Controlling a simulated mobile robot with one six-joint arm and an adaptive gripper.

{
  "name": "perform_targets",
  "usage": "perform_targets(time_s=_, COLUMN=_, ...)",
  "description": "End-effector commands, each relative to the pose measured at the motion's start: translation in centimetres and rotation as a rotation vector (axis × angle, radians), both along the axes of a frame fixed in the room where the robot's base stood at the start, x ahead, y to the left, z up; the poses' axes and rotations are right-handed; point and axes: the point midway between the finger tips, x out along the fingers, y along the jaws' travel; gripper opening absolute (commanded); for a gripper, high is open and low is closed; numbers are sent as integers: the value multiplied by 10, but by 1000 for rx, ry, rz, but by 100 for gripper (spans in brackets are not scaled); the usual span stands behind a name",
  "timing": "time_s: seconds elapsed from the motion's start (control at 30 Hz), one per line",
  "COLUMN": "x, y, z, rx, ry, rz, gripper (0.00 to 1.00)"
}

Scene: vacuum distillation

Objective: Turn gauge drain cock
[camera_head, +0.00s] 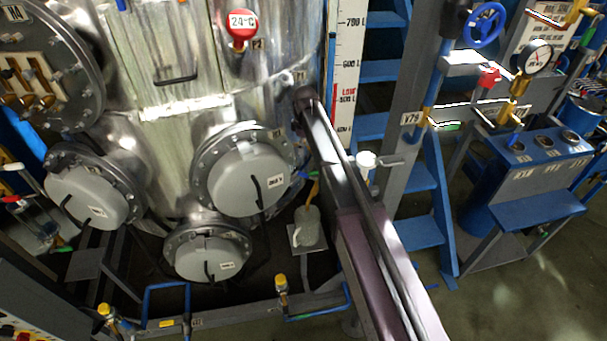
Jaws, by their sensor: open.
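A small cock with a blue-green lever (302,174) shows low beside the vessel, partly hidden by my arm. A brass-coloured spout (314,190) hangs near it, above a pale jug (306,226) on a small plate. I cannot tell for sure that this is the gauge drain cock, nor how far it is turned. The white level gauge board (347,60) stands upright to the right of the vessel. My arm reaches up from the lower right across the board's lower end. My gripper's fingers cannot be made out beyond the arm's far end.
Rounded grey covers (248,178) stick out from the metal vessel (180,110). A low frame rail (225,315) with yellow-capped fittings crosses the front. Blue steps (415,232) and a blue console (535,165) stand right. Open floor lies at the lower right.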

Motion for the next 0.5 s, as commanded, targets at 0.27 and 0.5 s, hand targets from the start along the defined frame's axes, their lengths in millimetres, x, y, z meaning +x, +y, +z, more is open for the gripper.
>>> perform_targets(time_s=0.27, x=0, y=1, z=-24, rx=0, ry=0, rz=1, gripper=60)
perform_targets(time_s=0.5, x=0, y=1, z=-42, rx=0, ry=0, rz=1, gripper=60)
